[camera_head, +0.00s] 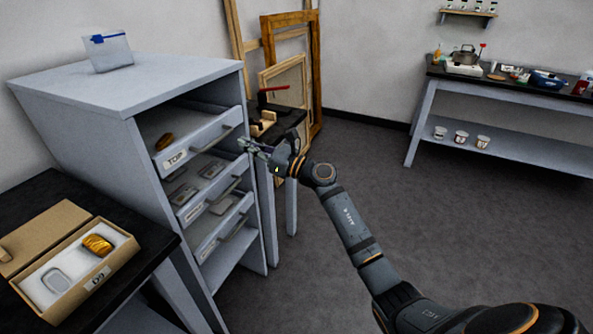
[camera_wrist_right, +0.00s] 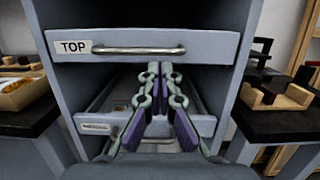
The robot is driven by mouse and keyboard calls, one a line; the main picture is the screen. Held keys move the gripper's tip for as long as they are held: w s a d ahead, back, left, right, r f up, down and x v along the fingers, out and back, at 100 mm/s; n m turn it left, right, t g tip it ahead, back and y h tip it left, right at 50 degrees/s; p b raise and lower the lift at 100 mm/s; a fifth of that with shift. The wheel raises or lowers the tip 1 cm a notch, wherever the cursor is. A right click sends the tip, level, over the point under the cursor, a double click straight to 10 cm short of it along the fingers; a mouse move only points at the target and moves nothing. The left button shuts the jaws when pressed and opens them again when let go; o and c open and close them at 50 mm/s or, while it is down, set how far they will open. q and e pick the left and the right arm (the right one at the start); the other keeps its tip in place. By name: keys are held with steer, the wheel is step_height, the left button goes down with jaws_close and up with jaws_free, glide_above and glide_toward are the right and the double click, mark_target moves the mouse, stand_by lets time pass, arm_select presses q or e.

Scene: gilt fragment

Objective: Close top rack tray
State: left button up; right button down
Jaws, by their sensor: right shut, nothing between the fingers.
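The top rack tray (camera_head: 195,143), labelled TOP, stands out from the grey cabinet (camera_head: 75,90) with a small brown-gold piece (camera_head: 165,142) lying in it. Its front and bar handle also show in the right wrist view (camera_wrist_right: 215,46). My right gripper (camera_head: 246,146) is shut and empty, in front of the cabinet near the tray's right end. In the wrist view its fingertips (camera_wrist_right: 160,68) appear just below the top tray's front, under the handle's right part; I cannot tell whether they touch. My left gripper is out of view.
A middle tray (camera_head: 213,188) and a lower tray (camera_head: 222,225) sit below the top one. An open cardboard box (camera_head: 45,230) lies on a black table at left. Wooden frames (camera_head: 315,75) lean on the wall behind. Floor at right is clear.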

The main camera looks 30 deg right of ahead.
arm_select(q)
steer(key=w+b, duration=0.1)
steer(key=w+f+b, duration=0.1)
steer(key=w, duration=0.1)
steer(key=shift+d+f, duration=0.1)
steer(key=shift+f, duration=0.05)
arm_select(e)
steer(key=v, duration=1)
steer(key=shift+s, duration=0.15)
